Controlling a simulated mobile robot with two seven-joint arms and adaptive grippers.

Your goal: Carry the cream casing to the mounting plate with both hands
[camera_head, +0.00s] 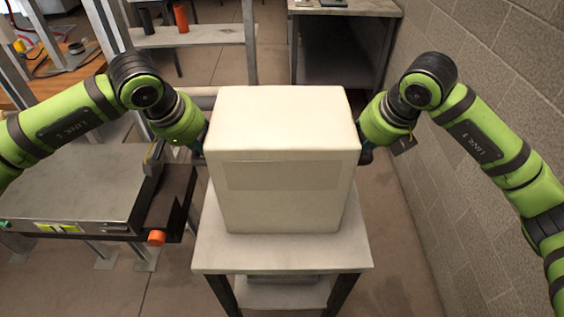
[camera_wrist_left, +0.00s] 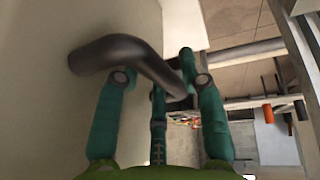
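The cream casing (camera_head: 285,200), a large box, stands upright on a small light table (camera_head: 275,255). In the left wrist view its side wall (camera_wrist_left: 40,90) carries a dark curved handle (camera_wrist_left: 125,52). My left gripper (camera_wrist_left: 150,75) has its teal fingers at this handle; I cannot tell whether they grip it. In the head view my left gripper (camera_head: 203,140) is at the casing's left side. My right gripper (camera_head: 366,155) is at its right side, mostly hidden by the casing. I cannot identify the mounting plate in either view.
A grey-topped bench or machine (camera_head: 75,185) with an orange knob (camera_head: 156,238) stands close on the left. A block wall (camera_head: 455,60) runs along the right. A workbench (camera_head: 345,8) stands behind the casing. Bare floor (camera_head: 395,260) shows right of the small table.

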